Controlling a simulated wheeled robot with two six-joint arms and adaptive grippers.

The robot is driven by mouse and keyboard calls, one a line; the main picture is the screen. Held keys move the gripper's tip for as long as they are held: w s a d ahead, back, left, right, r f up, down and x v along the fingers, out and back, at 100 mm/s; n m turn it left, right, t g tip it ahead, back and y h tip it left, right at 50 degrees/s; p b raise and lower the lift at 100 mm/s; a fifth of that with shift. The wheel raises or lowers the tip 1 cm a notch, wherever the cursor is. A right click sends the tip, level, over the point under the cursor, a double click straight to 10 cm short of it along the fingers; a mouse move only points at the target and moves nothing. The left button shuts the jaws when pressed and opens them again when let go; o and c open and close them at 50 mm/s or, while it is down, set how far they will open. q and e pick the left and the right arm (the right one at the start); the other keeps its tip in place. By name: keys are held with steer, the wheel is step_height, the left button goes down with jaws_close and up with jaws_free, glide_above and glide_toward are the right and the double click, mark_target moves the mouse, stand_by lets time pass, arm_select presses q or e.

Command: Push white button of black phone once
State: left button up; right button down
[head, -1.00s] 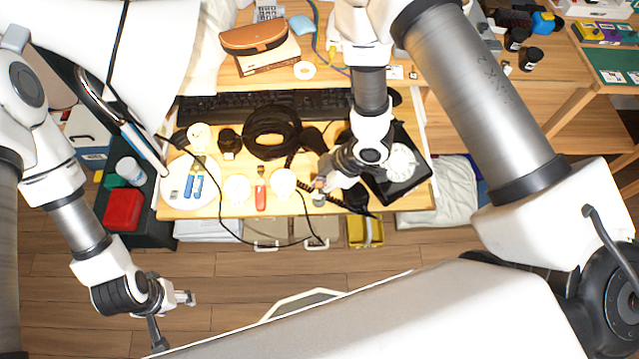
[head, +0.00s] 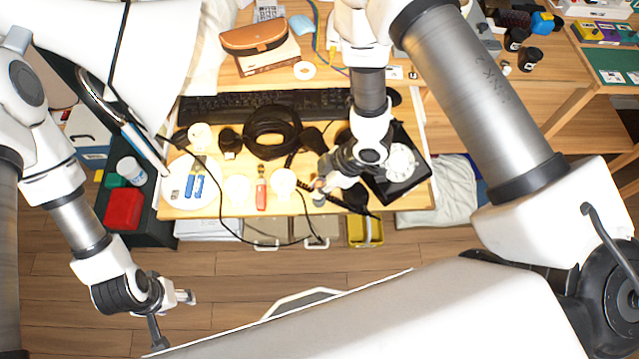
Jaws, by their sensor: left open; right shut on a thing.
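The black phone (head: 416,178) with a white round dial (head: 399,162) sits at the right end of the wooden desk, partly hidden behind my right arm. Its white button cannot be made out. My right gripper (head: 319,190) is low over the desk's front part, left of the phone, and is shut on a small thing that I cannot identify. A black handset-like part (head: 356,197) lies just right of it. My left gripper (head: 188,298) is open and empty, over the floor in front of the desk at the lower left.
A black keyboard (head: 265,103) lies behind black headphones (head: 272,132). A red-handled tool (head: 261,195), white discs and a plate (head: 171,194) with blue-handled items lie left of my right gripper. A loose black cable crosses the desk. A brown case (head: 254,37) sits at the back.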

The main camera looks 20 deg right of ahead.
steer(key=shift+f+b, duration=0.95)
steer(key=shift+f, duration=0.35)
steer(key=shift+r, duration=0.1)
steer(key=c, duration=1.1)
jaws_free()
steer(key=shift+o, duration=0.2)
steer(key=v, duration=1.2)
